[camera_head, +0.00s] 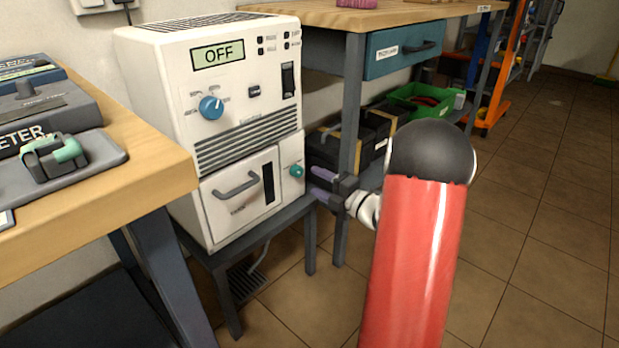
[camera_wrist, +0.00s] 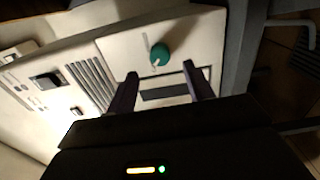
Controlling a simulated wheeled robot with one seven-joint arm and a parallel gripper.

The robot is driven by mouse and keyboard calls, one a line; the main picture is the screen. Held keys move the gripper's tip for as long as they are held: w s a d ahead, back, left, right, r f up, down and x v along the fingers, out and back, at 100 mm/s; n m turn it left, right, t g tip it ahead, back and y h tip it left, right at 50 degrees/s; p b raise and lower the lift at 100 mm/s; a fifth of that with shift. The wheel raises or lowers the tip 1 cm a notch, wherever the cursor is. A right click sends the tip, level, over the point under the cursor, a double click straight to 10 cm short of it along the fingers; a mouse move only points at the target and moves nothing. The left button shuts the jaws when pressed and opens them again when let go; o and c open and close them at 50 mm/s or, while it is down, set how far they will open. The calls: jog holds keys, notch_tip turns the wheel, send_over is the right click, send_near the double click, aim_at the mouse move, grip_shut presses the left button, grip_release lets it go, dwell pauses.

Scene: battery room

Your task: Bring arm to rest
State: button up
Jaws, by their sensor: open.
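My gripper (camera_head: 318,182) is at the right side of a white cabinet-like machine (camera_head: 160,60) in the head view, with nothing between its fingers. In the wrist view my gripper (camera_wrist: 160,90) has its two dark fingers apart, pointing at the machine's front (camera_wrist: 120,45). A teal knob (camera_wrist: 160,54) shows beyond and between the fingertips there. The same teal knob (camera_head: 296,171) is just left of the fingers in the head view. I cannot tell whether a finger touches the machine. My red arm link reaches up from the bottom of the head view.
The machine's display (camera_head: 217,54) reads OFF; its lower door has a grey handle (camera_head: 237,185) and looks shut. A wooden bench (camera_head: 165,185) is at the left. A workbench with a teal drawer (camera_head: 400,50) stands behind my gripper. Tiled floor (camera_head: 545,200) is clear at the right.

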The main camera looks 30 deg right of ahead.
jog(key=shift+v, duration=1.05)
jog(key=s+a+r+m+g+h, duration=0.45)
jog(key=a+r+m+h, duration=0.4)
jog(key=m, duration=0.45)
jog(key=s+a+f+m+g+y, duration=0.1)
jog(key=s+a+m+g, duration=0.35)
jog(key=s, duration=0.75)
jog(key=s+a+m+g+y, duration=0.1)
jog(key=s+a+m+g, duration=0.1)
jog(key=s+a+m, duration=0.55)
jog(key=s+r+n+p, duration=0.2)
jog(key=s+r+p, duration=0.1)
jog(key=r+p, duration=0.9)
jog(key=shift+s+a+r+n+p, duration=0.3)
jog(key=shift+n+p, duration=0.1)
jog(key=shift+p, duration=0.2)
